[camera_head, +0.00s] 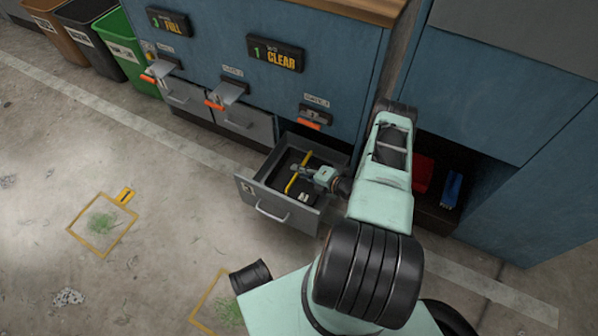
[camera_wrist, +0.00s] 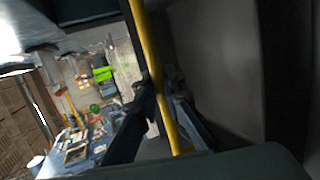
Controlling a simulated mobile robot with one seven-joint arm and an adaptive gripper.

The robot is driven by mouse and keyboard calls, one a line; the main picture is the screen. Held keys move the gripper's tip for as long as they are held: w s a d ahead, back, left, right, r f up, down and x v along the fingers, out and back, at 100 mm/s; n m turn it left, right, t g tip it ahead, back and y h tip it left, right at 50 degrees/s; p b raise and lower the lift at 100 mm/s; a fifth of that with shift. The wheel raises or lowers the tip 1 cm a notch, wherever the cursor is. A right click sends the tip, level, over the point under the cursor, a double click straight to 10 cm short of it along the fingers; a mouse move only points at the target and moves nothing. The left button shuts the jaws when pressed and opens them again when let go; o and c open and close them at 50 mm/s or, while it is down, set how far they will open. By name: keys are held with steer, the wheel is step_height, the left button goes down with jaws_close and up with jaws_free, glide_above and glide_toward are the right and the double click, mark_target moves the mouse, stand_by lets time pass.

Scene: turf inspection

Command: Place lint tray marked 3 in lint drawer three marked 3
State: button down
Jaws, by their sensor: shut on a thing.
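An open grey drawer (camera_head: 265,204) stands pulled out from the blue cabinet, with a small label on its front that is too small to read. A dark tray (camera_head: 287,166) with a yellow handle (camera_head: 291,184) lies inside the drawer's walls. My gripper (camera_head: 298,172) reaches down into the drawer and is shut on the yellow handle. In the wrist view, the yellow handle (camera_wrist: 168,112) passes between the dark fingers. A number on the tray cannot be made out. My arm hides part of the drawer's right side.
Two closed grey drawers (camera_head: 245,122) sit to the left, under gates with orange handles (camera_head: 213,104). Signs read "3 FULL" (camera_head: 170,22) and "1 CLEAR" (camera_head: 275,53). A dark recess at right holds a red item (camera_head: 422,173) and a blue item (camera_head: 452,189). Floor at left is mostly open.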

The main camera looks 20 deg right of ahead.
steer(key=shift+f, duration=0.15)
steer(key=c, duration=2)
jaws_free()
steer(key=shift+c, duration=0.2)
steer(key=p+v, duration=0.3)
steer(key=v, duration=0.9)
